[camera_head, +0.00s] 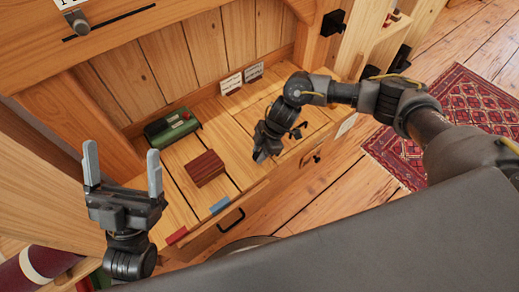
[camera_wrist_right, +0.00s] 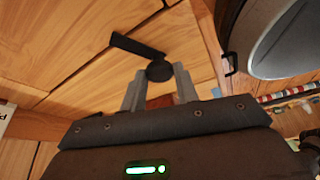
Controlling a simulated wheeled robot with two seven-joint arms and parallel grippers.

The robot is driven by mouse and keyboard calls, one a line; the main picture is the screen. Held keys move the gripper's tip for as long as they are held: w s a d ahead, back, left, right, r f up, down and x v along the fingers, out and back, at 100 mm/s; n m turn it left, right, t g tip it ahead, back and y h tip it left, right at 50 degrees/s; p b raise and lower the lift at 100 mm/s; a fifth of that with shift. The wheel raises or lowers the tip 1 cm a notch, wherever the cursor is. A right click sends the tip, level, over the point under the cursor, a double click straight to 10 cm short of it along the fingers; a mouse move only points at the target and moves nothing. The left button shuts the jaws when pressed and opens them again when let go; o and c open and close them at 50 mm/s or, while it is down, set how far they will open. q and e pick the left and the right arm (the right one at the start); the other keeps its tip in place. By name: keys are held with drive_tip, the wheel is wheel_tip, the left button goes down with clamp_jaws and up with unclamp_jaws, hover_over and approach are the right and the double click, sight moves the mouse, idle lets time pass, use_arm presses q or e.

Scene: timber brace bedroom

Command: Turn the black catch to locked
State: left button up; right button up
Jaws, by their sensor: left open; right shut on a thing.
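The black catch shows in the right wrist view as a dark flat bar (camera_wrist_right: 136,46) slanting up-left from a round black end (camera_wrist_right: 159,71). My right gripper (camera_wrist_right: 159,88) is shut, with its two grey fingertips on either side of that round end. In the head view my right gripper (camera_head: 262,155) points down over the wooden surface; I cannot make out the catch there, as the gripper and wrist cover that spot. My left gripper (camera_head: 122,170) is open and empty, fingers pointing up, at the left front. I cannot read whether the catch is locked.
A reddish-brown block (camera_head: 205,168) and a green box (camera_head: 171,127) lie on the planked surface (camera_head: 180,207). A red tile (camera_head: 177,236) and a blue tile (camera_head: 220,204) sit along the front edge. Two white labels (camera_head: 231,84) stand at the back. A patterned rug (camera_head: 459,107) lies right.

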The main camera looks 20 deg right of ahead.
use_arm(q)
drive_tip(key=w+d+f+m+g+p, duration=0.1)
drive_tip(key=d+f+g+p, duration=0.3)
drive_tip(key=g, duration=0.3)
use_arm(e)
drive_tip(key=shift+s+r+m+t, duration=0.15)
drive_tip(key=shift+r+m+t, duration=0.15)
drive_tip(key=shift+m, duration=0.5)
use_arm(q)
drive_tip(key=w+a+f+n+g+y+p, duration=0.2)
drive_tip(key=a+f+g+y, duration=0.3)
drive_tip(key=f, duration=0.4)
use_arm(e)
drive_tip(key=shift+m+t, duration=0.3)
drive_tip(key=shift+m, duration=0.3)
drive_tip(key=shift+s+f+m+p, duration=0.15)
drive_tip(key=shift+m+p, duration=0.45)
drive_tip(key=shift+p, duration=0.4)
drive_tip(key=shift+f+m+t+p, duration=0.1)
drive_tip(key=shift+m+t+p, duration=0.35)
drive_tip(key=shift+p, duration=0.4)
use_arm(q)
drive_tip(key=s+a+f+n+g+y, duration=0.2)
drive_tip(key=s+a+f+g+y, duration=0.4)
drive_tip(key=s+a+f+g, duration=0.3)
drive_tip(key=shift+s+a+f, duration=0.2)
drive_tip(key=shift+s+f, duration=0.2)
drive_tip(key=shift+s, duration=0.9)
